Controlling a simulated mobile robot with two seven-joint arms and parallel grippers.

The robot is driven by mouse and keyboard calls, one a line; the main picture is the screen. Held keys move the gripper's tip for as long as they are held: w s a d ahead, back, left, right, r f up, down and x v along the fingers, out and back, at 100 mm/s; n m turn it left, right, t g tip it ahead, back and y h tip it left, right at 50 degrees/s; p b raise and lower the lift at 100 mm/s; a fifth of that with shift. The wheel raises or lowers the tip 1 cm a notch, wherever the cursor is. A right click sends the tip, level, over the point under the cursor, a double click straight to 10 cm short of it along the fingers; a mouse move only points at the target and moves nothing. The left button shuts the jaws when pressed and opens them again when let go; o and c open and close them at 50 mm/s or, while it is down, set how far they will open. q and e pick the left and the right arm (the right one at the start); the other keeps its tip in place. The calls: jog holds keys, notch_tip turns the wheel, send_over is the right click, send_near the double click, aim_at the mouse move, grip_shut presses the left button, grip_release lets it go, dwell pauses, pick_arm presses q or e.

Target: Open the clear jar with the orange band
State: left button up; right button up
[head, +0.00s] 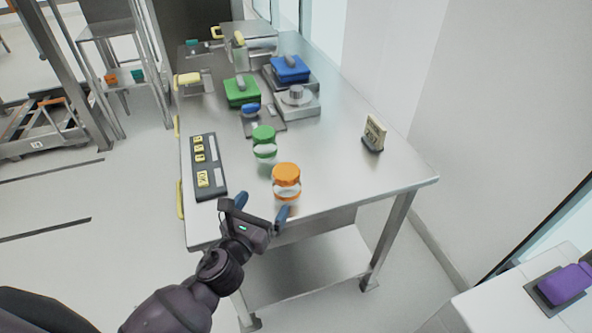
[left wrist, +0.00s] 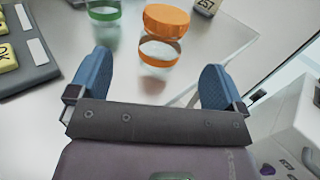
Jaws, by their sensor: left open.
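The clear jar with the orange band (head: 287,189) stands upright on the metal table near its front edge, with an orange lid (head: 286,172) on top. In the left wrist view the jar (left wrist: 157,76) and its orange lid (left wrist: 166,20) show just beyond the fingertips. My left gripper (head: 263,204) is open and empty, in front of the jar at the table's front edge. Its two blue fingers (left wrist: 152,82) are spread wide, with the jar ahead between them and apart from them. My right gripper is not in view.
A clear jar with a green lid (head: 264,143) stands close behind the orange one. A dark panel with yellow labels (head: 208,166) lies to the left, and a small timer-like block (head: 374,133) stands at the right. Scales and coloured boxes fill the back. The table's right front (head: 350,185) is clear.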

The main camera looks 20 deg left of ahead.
aim_at(281, 182)
pick_arm(q)
jog(key=shift+w, duration=0.35)
jog(key=shift+w+d+r, duration=0.1)
jog(key=shift+w, duration=0.2)
jog(key=w, duration=0.4)
jog(key=shift+d, duration=0.3)
jog(key=shift+w+d, duration=0.25)
jog(key=shift+w, duration=0.6)
jog(key=shift+w+d, duration=0.2)
jog(key=shift+w, duration=0.7)
jog(key=shift+w+d, duration=0.25)
jog(key=shift+w, duration=0.6)
jog(key=c, duration=1.1)
jog(key=shift+r, duration=0.15)
